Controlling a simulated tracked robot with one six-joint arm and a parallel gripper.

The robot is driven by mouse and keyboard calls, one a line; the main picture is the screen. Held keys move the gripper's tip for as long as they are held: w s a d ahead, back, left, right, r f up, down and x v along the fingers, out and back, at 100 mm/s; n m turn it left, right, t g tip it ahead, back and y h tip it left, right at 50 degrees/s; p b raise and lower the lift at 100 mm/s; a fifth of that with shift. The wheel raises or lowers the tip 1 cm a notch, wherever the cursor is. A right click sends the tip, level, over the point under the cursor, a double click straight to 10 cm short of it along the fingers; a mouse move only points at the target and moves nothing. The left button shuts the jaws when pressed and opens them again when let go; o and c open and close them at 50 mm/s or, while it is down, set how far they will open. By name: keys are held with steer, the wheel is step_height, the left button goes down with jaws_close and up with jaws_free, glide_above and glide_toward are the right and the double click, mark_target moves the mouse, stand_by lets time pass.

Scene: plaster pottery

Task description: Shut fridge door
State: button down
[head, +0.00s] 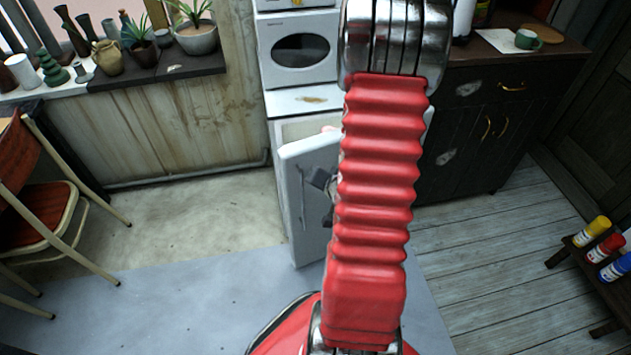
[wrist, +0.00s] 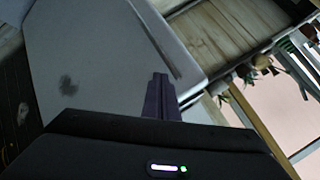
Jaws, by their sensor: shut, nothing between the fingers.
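The white fridge door (head: 303,215) stands open in the middle of the head view, swung out from the white fridge (head: 300,130). My red arm hides its right part and most of the fridge front. Part of my dark gripper (head: 318,181) shows beside the arm, in front of the door's face. In the wrist view my gripper (wrist: 159,80) has its fingers together with nothing between them. They point at a pale panel (wrist: 100,50) that looks like the door. I cannot tell whether they touch it.
A white microwave (head: 300,50) stands on the fridge. A dark cabinet (head: 470,140) is to the right, with a green mug (head: 526,39) on top. A red chair (head: 45,205) is at the left. Spray cans (head: 605,245) stand on a low bench at the right. The floor left of the door is clear.

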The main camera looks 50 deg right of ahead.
steer(key=s+f+m+t+h, duration=0.1)
steer(key=s+f+m+t, duration=0.2)
steer(key=s+f+m, duration=0.3)
steer(key=s+m, duration=0.2)
steer(key=shift+s+f+m+t, duration=0.15)
steer(key=shift+s+m+t, duration=0.1)
steer(key=shift+m+t, duration=0.15)
steer(key=shift+w+d, duration=0.1)
steer(key=shift+w, duration=0.05)
steer(key=r+x, duration=0.1)
steer(key=x, duration=1.2)
steer(key=shift+w+d, duration=0.3)
steer(key=shift+w, duration=0.05)
steer(key=shift+w, duration=0.15)
